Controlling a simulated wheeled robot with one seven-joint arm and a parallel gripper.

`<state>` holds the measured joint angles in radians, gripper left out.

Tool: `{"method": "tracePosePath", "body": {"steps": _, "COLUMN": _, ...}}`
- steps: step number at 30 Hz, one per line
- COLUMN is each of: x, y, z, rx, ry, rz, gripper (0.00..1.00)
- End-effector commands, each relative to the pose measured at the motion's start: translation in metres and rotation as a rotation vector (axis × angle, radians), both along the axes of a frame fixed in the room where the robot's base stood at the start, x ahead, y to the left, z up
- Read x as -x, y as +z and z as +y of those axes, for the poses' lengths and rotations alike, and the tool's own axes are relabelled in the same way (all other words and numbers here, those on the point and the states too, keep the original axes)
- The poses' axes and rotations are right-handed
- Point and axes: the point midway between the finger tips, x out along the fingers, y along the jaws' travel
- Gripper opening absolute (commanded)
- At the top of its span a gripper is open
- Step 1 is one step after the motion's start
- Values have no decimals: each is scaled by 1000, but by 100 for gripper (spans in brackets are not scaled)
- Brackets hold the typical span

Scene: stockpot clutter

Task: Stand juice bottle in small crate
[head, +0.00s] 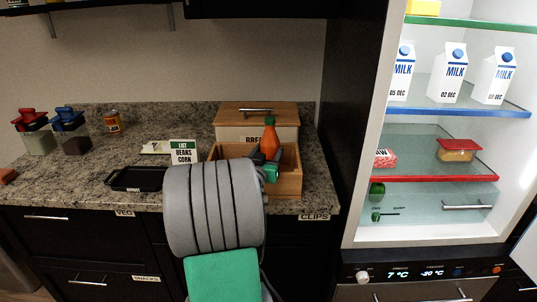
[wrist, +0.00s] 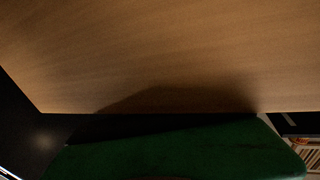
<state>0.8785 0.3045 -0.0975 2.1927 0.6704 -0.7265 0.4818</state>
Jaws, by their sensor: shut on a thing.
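The orange juice bottle (head: 269,138) stands roughly upright at the small wooden crate (head: 290,184), with its green top up. Its lower part is hidden by my arm and gripper, so I cannot tell whether it touches the crate floor. My gripper (head: 258,157) is shut on the bottle at the crate's opening, partly hidden behind my grey arm. In the wrist view a plain wooden surface fills most of the picture, very close. The bottle cannot be made out there.
A bread bin (head: 258,118) stands right behind the crate. A list card (head: 183,151) and a black tray (head: 138,179) are to the left on the counter (head: 80,187). The open fridge (head: 440,150) is to the right. The counter's front edge is close before the crate.

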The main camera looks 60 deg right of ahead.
Motion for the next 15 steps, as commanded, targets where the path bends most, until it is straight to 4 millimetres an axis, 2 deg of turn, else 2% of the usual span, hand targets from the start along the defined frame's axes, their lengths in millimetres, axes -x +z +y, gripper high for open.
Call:
{"method": "tracePosePath", "body": {"steps": 1, "x": 1, "y": -16, "z": 2, "rx": -23, "ry": -1, "rz": 13, "gripper": 0}}
{"method": "tracePosePath", "body": {"steps": 3, "x": 2, "y": -17, "z": 2, "rx": -27, "ry": -1, "rz": 15, "gripper": 0}}
{"method": "tracePosePath", "body": {"steps": 4, "x": 2, "y": -20, "z": 2, "rx": -32, "ry": -1, "rz": 18, "gripper": 57}}
{"method": "tracePosePath", "body": {"steps": 11, "x": 2, "y": -23, "z": 3, "rx": -36, "ry": -1, "rz": 20, "gripper": 76}}
{"method": "tracePosePath", "body": {"steps": 15, "x": 2, "y": -23, "z": 3, "rx": -37, "ry": 0, "rz": 20, "gripper": 78}}
